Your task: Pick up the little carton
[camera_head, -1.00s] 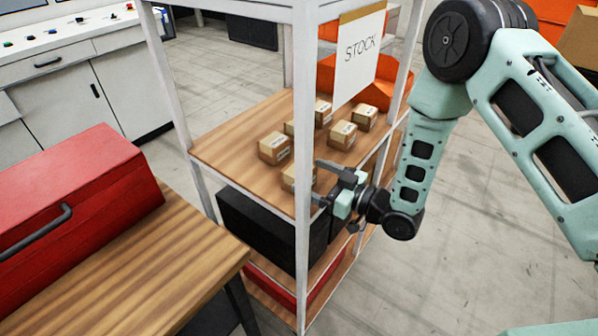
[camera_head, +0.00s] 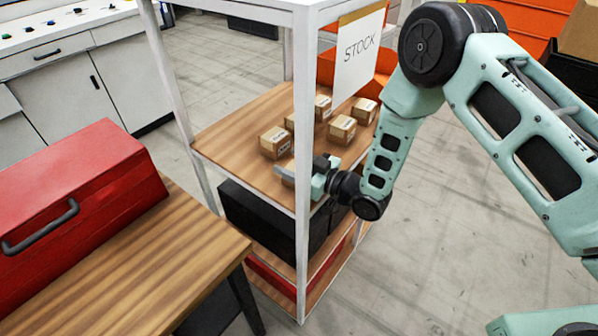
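Several little brown cartons with pale labels stand on the wooden shelf board (camera_head: 232,135) of the white rack. One carton (camera_head: 275,142) is at the left, another (camera_head: 341,130) at the right, and one (camera_head: 364,111) further back right. The nearest carton (camera_head: 288,169) is mostly hidden behind my gripper (camera_head: 300,182) and the rack's front post. My gripper reaches in from the right at this nearest carton, with a grey finger across its front. The post and wrist hide the other finger, so I cannot tell whether the gripper is shut on the carton.
The rack's white front post (camera_head: 302,240) stands close beside my gripper. A "STOCK" sign (camera_head: 360,48) hangs above the shelf. A black box (camera_head: 262,222) sits below. A red toolbox (camera_head: 80,205) is on the wooden table (camera_head: 130,270) at left.

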